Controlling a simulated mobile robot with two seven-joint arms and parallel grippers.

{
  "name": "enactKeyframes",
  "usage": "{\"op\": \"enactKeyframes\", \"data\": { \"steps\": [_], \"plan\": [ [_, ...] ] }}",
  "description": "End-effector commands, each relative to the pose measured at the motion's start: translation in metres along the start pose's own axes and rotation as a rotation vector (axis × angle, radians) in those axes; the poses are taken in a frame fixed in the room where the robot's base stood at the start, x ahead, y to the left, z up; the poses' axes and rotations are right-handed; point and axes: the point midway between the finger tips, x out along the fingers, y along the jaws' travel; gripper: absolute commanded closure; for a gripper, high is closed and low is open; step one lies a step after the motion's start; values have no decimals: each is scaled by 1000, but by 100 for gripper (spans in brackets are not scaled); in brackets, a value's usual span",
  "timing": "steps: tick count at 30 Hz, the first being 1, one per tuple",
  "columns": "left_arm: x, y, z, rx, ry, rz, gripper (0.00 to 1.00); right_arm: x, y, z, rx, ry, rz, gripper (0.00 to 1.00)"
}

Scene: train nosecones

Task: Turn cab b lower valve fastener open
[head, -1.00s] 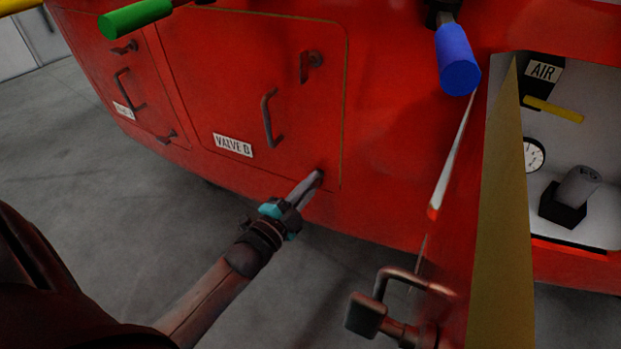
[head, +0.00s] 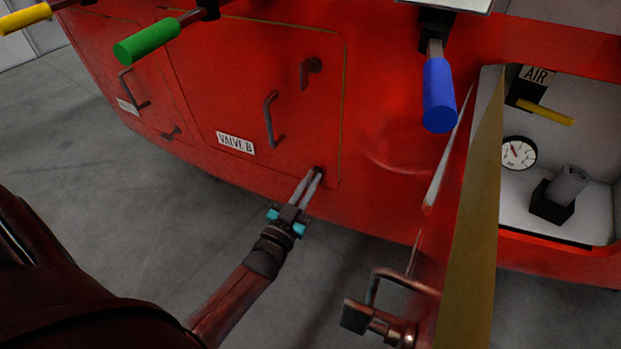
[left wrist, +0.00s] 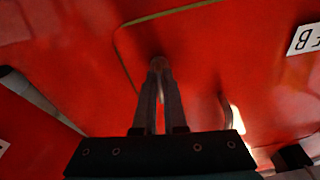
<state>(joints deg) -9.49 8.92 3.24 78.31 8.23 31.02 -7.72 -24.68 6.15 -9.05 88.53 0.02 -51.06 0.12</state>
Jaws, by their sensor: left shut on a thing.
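The red panel labelled VALVE B (head: 237,143) is on the side of the red nosecone. It has an upper fastener (head: 311,69), a dark handle (head: 271,118) and a lower fastener (head: 319,171) at its lower right corner. My left gripper (head: 316,176) reaches up from below and is shut on the lower fastener, which its fingertips mostly hide. In the left wrist view the fingers (left wrist: 158,70) meet at the small round fastener (left wrist: 157,62) against the red panel. My right gripper is not in view.
An open door (head: 470,220) with a handle (head: 400,281) stands to the right. Behind it is a white compartment (head: 530,190) with a gauge (head: 518,153) and a yellow lever (head: 545,112). Blue (head: 438,95), green (head: 146,41) and yellow (head: 25,18) handles stick out above.

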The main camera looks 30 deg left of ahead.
Motion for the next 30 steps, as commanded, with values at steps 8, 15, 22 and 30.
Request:
{"op": "enactKeyframes", "data": {
  "steps": [8, 15, 22, 30],
  "plan": [
    [0, 0, 0, -129, -3, -24, 100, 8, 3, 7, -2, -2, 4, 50],
    [0, 0, 1, -171, -4, -32, 100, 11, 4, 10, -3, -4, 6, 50],
    [0, 0, 1, -177, -4, -33, 100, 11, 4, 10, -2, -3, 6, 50],
    [0, 0, 1, -176, -4, -33, 81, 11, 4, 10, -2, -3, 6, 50]
  ]
}}
